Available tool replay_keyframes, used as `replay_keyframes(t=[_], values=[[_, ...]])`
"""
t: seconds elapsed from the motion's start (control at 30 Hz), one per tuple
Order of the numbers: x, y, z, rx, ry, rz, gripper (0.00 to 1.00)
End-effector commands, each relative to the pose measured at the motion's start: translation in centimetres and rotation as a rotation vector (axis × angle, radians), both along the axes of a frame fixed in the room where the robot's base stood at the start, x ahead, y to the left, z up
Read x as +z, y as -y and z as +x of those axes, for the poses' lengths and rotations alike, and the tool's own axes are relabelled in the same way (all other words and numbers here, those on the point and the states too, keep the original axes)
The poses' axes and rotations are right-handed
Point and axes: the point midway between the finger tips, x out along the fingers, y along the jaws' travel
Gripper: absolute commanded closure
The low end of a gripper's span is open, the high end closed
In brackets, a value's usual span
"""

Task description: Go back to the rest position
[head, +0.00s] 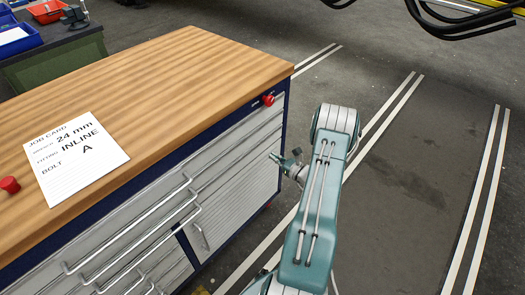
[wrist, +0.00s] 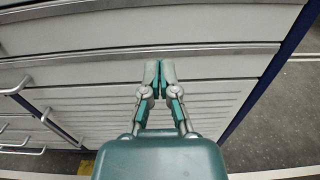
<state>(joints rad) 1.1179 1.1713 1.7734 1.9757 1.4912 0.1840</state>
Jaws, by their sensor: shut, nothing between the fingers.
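My gripper (wrist: 159,72) is shut and empty in the wrist view, its two fingertips together in front of the grey drawer fronts. In the head view my gripper (head: 275,157) is small and points left toward the cabinet's right end. A gap to the drawers cannot be judged for certain. My teal arm rises from the bottom of the head view, bent at the top, and hides part of the gripper's wrist.
A drawer cabinet (head: 235,150) with a wooden top (head: 170,80) fills the left. On it lie a job card (head: 75,155) and a red knob (head: 9,185). Blue and red bins (head: 47,11) stand at the back left. Floor with white lines is open at right; black hoses (head: 450,25) hang above.

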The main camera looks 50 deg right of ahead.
Motion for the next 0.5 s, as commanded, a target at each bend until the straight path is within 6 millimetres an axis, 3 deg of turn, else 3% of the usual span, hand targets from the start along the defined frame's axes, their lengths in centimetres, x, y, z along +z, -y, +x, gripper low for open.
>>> replay_keyframes(t=[0.2,0.5], values=[[0.0,0.1,-2.8,-0.002,-0.001,0.001,1.00],[0.2,-0.2,-3.0,0.006,-0.001,-0.005,1.00]])
